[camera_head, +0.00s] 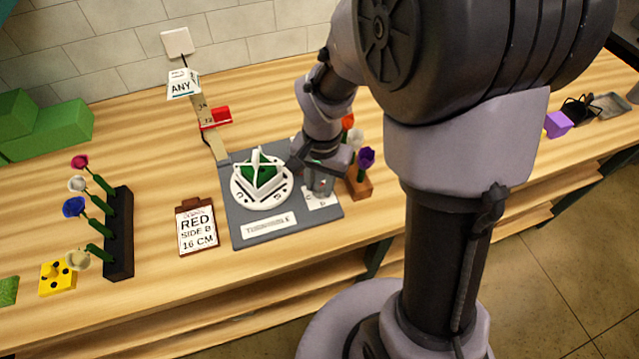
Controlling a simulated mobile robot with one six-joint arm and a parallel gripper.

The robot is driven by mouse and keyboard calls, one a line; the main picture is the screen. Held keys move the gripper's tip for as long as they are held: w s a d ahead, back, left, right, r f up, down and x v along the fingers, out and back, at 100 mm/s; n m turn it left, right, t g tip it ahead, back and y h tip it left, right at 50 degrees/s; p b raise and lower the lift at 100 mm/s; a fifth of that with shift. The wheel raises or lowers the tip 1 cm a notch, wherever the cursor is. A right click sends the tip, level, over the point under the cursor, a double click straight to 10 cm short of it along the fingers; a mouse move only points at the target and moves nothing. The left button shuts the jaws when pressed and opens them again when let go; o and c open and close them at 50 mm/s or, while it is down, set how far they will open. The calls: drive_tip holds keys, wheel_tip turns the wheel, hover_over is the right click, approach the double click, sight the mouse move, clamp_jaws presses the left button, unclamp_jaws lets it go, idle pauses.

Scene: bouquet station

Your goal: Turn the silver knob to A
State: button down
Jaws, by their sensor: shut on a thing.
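The silver knob (321,186) is at the right side of a grey base plate (240,219), above a small white label card (321,203). My gripper (320,179) reaches down from behind and is shut on the knob. My fingers and wrist cover most of the knob, so its pointer direction cannot be read. The letters on the card are too small and partly covered to tell which is A.
A white round dial (244,197) with a green insert sits left of the knob. A clipboard (198,228) reads "RED SIDE B 16 CM". Flowers in a brown block (361,187) stand close right of my gripper. A black flower rack (121,234) stands left.

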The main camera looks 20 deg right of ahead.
sight(321, 189)
drive_tip(key=shift+m+b, duration=0.55)
drive_tip(key=shift+m, duration=1.55)
drive_tip(key=c, duration=1.1)
unclamp_jaws()
drive_tip(key=shift+r, duration=0.1)
wheel_tip(321, 189, up, 17)
drive_tip(key=p, duration=0.7)
drive_tip(key=shift+s, duration=0.25)
drive_tip(key=shift+d+r, duration=0.1)
